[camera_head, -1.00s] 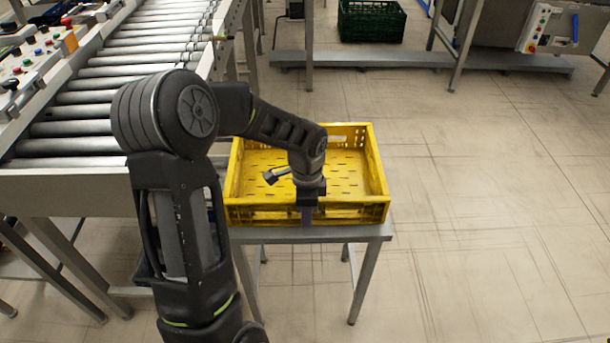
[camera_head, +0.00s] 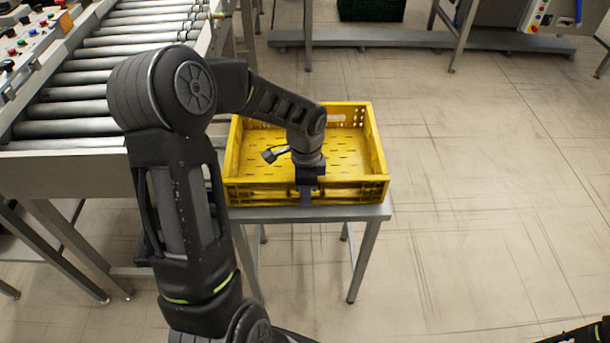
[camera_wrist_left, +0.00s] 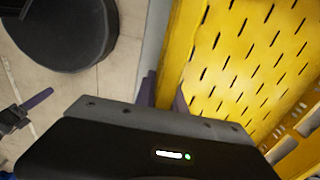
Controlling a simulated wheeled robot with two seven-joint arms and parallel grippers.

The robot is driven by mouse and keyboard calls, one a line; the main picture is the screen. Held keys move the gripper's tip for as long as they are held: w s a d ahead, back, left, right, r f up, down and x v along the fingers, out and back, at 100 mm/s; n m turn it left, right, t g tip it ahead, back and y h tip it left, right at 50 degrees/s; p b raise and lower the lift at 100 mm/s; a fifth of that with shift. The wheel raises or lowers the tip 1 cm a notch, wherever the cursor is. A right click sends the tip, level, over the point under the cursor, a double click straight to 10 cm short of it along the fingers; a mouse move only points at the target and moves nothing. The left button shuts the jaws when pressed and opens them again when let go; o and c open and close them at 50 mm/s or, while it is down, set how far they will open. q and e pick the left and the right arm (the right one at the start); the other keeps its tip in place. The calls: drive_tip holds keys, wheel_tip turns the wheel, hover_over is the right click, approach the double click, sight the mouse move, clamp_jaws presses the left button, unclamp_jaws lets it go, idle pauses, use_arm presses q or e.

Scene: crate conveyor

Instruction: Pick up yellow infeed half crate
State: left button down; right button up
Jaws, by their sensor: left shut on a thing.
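The yellow half crate (camera_head: 378,160) is empty, with a slotted floor, and sits level on a small grey metal table (camera_head: 350,213). My left gripper (camera_head: 306,196) points down at the crate's near wall, around its middle. In the left wrist view, its purple fingers (camera_wrist_left: 165,92) stand on both sides of the yellow crate wall (camera_wrist_left: 178,50), shut on it. Part of my right arm shows at the bottom right of the head view. My right gripper (camera_wrist_left: 36,100) seems to show at the left edge of the wrist view; its jaw state is unclear.
A roller conveyor (camera_head: 85,92) with a button panel (camera_head: 28,38) stands left of the table. A dark green crate (camera_head: 371,8) is at the back, by a low metal frame (camera_head: 400,38). The floor (camera_head: 480,200) to the right is clear.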

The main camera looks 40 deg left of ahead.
use_arm(q)
wheel_tip(320, 180, up, 10)
drive_tip(key=shift+r, duration=0.1)
idle(0.4)
idle(0.5)
